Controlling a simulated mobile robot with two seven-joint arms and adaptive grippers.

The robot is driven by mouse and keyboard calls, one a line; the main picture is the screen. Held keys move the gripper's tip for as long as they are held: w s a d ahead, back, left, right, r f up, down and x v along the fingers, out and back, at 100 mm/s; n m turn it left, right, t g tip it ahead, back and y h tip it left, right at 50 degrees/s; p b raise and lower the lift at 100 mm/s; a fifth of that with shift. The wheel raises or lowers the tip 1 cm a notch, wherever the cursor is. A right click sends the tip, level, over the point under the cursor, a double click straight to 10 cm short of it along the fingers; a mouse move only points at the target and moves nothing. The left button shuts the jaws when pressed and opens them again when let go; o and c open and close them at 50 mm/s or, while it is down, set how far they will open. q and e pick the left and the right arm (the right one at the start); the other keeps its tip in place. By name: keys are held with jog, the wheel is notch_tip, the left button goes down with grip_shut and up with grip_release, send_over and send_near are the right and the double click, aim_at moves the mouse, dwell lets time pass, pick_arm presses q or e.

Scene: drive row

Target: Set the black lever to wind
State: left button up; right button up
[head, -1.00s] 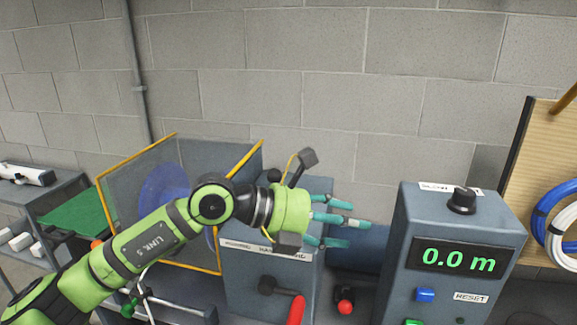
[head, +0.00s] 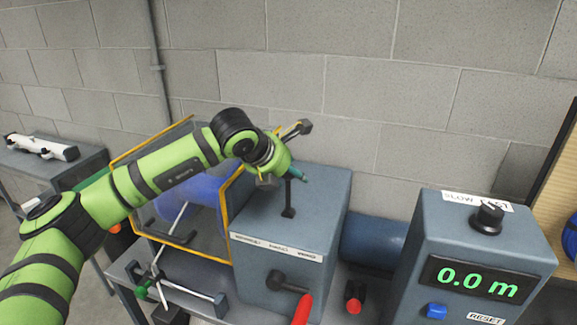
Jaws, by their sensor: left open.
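The black lever (head: 289,199) stands up from the top of a grey box (head: 318,208), in the middle of the head view. A white strip with three small words (head: 277,247) runs along the box's front top edge; the words are too small to read surely. My right gripper is not in view.
A red-handled crank (head: 290,287) is on the box's front. A grey console (head: 473,255) with a green 0.0 m display stands at the right. A yellow-edged clear guard (head: 196,226) is left of the box. A blue roller (head: 372,240) lies behind the gap.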

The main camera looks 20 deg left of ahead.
pick_arm(q)
jog(key=shift+w+f, duration=0.1)
jog(key=shift+f, duration=0.05)
grip_shut()
jog(key=shift+d, duration=0.1)
jog(key=shift+d+f+b, duration=0.15)
jog(key=shift+d+b, duration=0.1)
jog(key=shift+b, duration=0.45)
jog(key=d+f+m+y+b, duration=0.1)
jog(key=d+m+y+b, duration=0.1)
jog(key=d+y+b, duration=0.3)
jog(key=shift+s+d+f+m+b, duration=0.2)
jog(key=shift+d+f+m+b, duration=0.25)
jog(key=shift+b, duration=1.6)
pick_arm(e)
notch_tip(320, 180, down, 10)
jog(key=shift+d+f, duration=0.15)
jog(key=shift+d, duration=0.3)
